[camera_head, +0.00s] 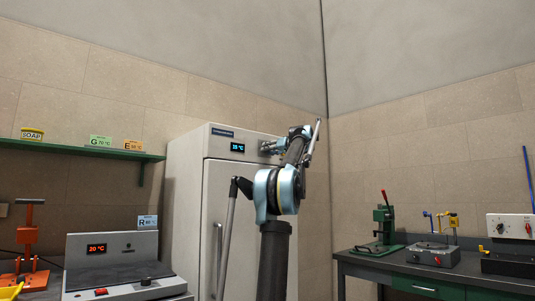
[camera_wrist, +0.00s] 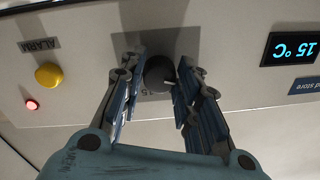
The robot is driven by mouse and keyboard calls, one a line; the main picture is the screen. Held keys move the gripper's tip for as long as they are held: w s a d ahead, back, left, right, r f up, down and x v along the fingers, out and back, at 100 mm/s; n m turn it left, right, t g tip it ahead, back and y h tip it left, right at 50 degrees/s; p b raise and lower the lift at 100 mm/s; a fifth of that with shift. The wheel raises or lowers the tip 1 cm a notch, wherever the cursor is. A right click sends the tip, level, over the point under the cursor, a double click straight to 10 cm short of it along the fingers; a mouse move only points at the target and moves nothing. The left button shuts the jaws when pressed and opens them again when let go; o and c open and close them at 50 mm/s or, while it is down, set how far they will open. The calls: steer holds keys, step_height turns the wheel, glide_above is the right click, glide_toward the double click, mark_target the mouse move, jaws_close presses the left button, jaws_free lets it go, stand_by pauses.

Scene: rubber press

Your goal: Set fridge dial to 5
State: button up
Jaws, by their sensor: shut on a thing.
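The fridge (camera_head: 185,190) is a tall pale cabinet with a control panel on top and a handle on its door. In the wrist view, which is upside down, the dark round dial (camera_wrist: 159,73) sits on a grey plate with a pale pointer mark. Part of a printed number, seemingly 15, shows beside it; the other markings are hidden. My gripper (camera_wrist: 160,78) has its fingers on both sides of the dial, shut on it. In the head view my gripper (camera_head: 268,147) is at the panel and hides the dial. The blue display (camera_wrist: 291,48) reads 15 °C.
A yellow button (camera_wrist: 49,76) and a lit red lamp (camera_wrist: 32,104) sit on the same panel near an ALARM label. A heated plate unit (camera_head: 115,262) stands left of the fridge. A workbench with a green press (camera_head: 386,225) stands on the right.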

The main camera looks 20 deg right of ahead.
steer(key=n, duration=0.5)
steer(key=shift+d+n, duration=0.1)
steer(key=shift+n, duration=0.3)
stand_by(0.4)
steer(key=o, duration=1.1)
steer(key=shift+w, duration=0.1)
steer(key=shift+c, duration=0.2)
steer(key=v, duration=1.2)
steer(key=shift+r, duration=0.1)
